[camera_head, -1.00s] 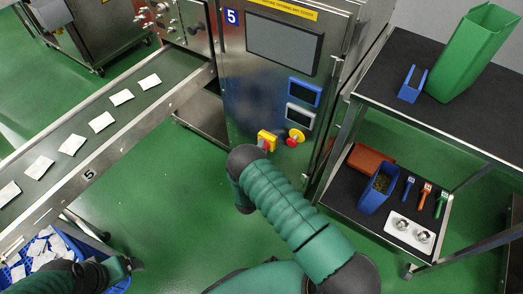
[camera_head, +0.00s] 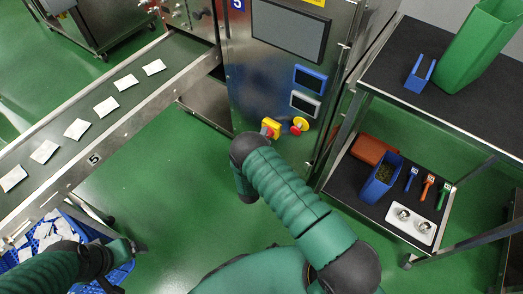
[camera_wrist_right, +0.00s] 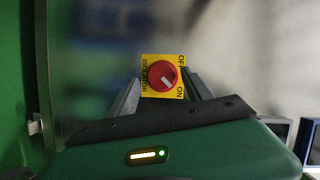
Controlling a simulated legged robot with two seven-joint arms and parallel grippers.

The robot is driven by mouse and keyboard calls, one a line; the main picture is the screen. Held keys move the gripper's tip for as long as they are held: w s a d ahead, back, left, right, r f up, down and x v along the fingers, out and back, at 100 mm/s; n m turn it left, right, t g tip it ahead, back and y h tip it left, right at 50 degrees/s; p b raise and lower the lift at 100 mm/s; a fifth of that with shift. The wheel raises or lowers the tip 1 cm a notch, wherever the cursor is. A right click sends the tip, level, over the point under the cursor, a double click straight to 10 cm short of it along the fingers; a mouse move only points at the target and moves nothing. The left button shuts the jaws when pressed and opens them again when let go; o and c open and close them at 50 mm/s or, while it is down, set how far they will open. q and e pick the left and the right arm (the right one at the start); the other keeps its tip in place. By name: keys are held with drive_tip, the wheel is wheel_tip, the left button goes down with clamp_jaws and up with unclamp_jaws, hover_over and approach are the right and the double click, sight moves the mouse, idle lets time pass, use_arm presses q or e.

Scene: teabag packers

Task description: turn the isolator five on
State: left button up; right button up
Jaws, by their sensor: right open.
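The isolator is a yellow square plate with a red rotary knob, low on the steel cabinet marked 5; it shows in the head view (camera_head: 268,130) and close up in the wrist view (camera_wrist_right: 147,90). The knob's white mark points down-right, toward the word ON. My right gripper (camera_wrist_right: 161,77) is open in the wrist view, its two fingers on either side of the isolator; I cannot tell whether they touch it. In the head view my right arm hides that gripper. My left gripper (camera_head: 125,250) is over the blue crate at lower left; its jaws are unclear.
A conveyor (camera_head: 120,115) with teabags runs at left, above a blue crate (camera_head: 122,275). A trolley (camera_head: 440,120) with tools stands right. Green floor is clear between.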

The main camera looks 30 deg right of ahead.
drive_tip(key=p+v, duration=0.4)
drive_tip(key=v, duration=1.2)
drive_tip(key=shift+f, duration=0.15)
